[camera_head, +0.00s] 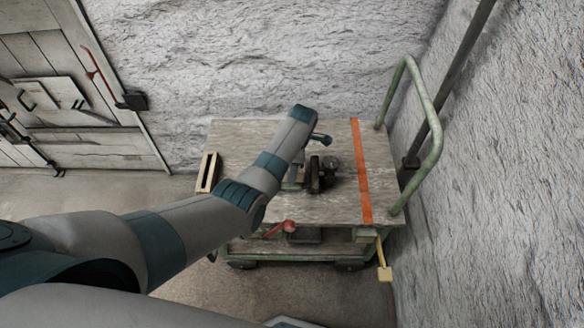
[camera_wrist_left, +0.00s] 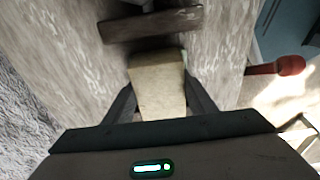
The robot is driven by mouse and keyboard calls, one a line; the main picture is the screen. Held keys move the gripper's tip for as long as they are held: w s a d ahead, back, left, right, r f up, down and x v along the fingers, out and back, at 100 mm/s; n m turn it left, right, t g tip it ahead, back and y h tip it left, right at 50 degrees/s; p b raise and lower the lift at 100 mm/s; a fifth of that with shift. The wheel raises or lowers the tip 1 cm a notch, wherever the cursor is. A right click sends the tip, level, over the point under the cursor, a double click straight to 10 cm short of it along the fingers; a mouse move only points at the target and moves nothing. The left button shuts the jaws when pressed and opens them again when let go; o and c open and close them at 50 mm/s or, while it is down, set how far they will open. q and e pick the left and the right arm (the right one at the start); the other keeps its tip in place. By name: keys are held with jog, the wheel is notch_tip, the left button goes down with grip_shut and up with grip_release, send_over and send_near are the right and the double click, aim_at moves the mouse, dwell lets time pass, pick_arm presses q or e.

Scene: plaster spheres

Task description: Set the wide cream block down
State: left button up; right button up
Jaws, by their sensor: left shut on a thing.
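The wide cream block (camera_wrist_left: 157,85) is between the two dark fingers of my left gripper (camera_wrist_left: 159,92) in the left wrist view. The gripper is shut on it, with a finger against each side. The worn wooden top of the cart (camera_wrist_left: 222,40) lies below; I cannot tell whether the block touches it. In the head view my left arm reaches over the cart top (camera_head: 240,140), and the arm hides most of the gripper and the block. My right gripper is not in view.
A dark object (camera_head: 322,174) stands mid-cart, right of my arm. A dark brown bar (camera_wrist_left: 150,25) lies just beyond the block. An orange strip (camera_head: 362,170) crosses the cart's right side, beside a green handle (camera_head: 433,120). A red-knobbed lever (camera_head: 288,226) sits at the front edge.

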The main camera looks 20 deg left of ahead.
pick_arm(q)
jog(key=shift+f+b, duration=0.45)
jog(key=shift+f, duration=0.15)
dwell(0.3)
jog(key=o, duration=1.8)
jog(key=shift+o, duration=0.2)
jog(key=shift+r, duration=0.1)
jog(key=shift+r+p, duration=1.9)
jog(key=shift+p, duration=0.3)
